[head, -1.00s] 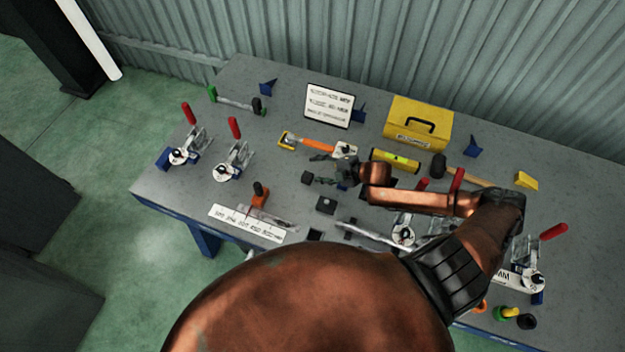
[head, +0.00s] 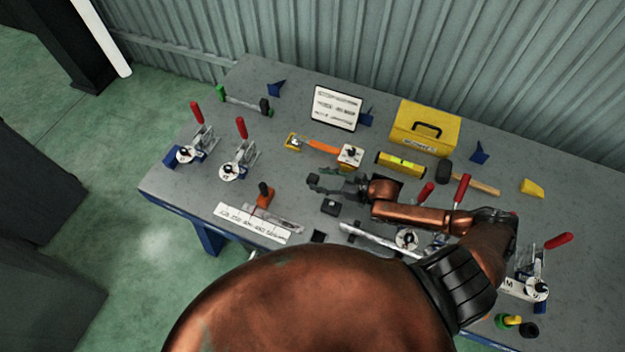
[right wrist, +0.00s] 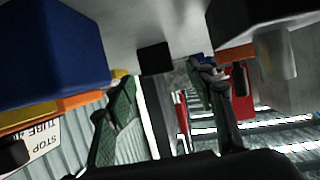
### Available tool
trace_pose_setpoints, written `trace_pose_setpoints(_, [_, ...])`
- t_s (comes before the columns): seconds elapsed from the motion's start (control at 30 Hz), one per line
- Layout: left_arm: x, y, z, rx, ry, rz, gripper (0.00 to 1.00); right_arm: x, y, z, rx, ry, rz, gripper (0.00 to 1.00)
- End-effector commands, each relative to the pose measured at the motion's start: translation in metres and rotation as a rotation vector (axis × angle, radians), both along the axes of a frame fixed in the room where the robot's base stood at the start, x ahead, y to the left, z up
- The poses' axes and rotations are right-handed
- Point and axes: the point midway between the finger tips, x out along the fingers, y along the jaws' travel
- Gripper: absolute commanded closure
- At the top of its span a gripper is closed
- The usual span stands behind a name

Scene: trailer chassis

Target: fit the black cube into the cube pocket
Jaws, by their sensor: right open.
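The black cube (head: 313,180) is small and dark and sits on the bench near the middle. My right gripper (head: 324,181) is open, its fingers pointing left at the cube. In the right wrist view the cube (right wrist: 155,58) shows as a dark square in the gap between the two spread fingertips (right wrist: 161,78); I cannot tell whether either finger touches it. A black block (head: 331,207) lies just below the gripper in the head view; it may be the cube pocket, but its opening is too small to make out. My left gripper is not in view.
Toggle clamps with red handles stand at left (head: 240,155) and right (head: 533,275). An orange-handled tool (head: 320,146), a yellow level (head: 401,163) and a yellow toolbox (head: 424,128) lie behind the gripper. A white label strip (head: 250,222) lies at the front edge.

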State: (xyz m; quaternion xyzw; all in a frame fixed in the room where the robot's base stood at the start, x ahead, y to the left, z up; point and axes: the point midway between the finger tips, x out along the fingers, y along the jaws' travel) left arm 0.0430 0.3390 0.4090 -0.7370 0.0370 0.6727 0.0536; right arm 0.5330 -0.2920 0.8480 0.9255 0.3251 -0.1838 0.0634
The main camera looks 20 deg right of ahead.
Motion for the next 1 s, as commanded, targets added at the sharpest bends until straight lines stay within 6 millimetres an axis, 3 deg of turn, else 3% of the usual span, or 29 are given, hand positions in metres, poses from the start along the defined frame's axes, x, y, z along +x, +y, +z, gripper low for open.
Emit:
trace_pose_setpoints(0.13, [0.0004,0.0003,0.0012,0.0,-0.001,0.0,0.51,0.0131,0.0101,-0.0062,-0.001,-0.001,0.001,0.51])
trace_pose_setpoints(0.43, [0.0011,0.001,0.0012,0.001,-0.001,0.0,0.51,0.0153,0.0123,-0.0084,-0.002,0.0,0.001,0.51])
trace_pose_setpoints(1.0, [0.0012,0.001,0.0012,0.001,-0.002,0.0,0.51,0.0153,0.0122,-0.0081,-0.002,0.0,0.001,0.91])
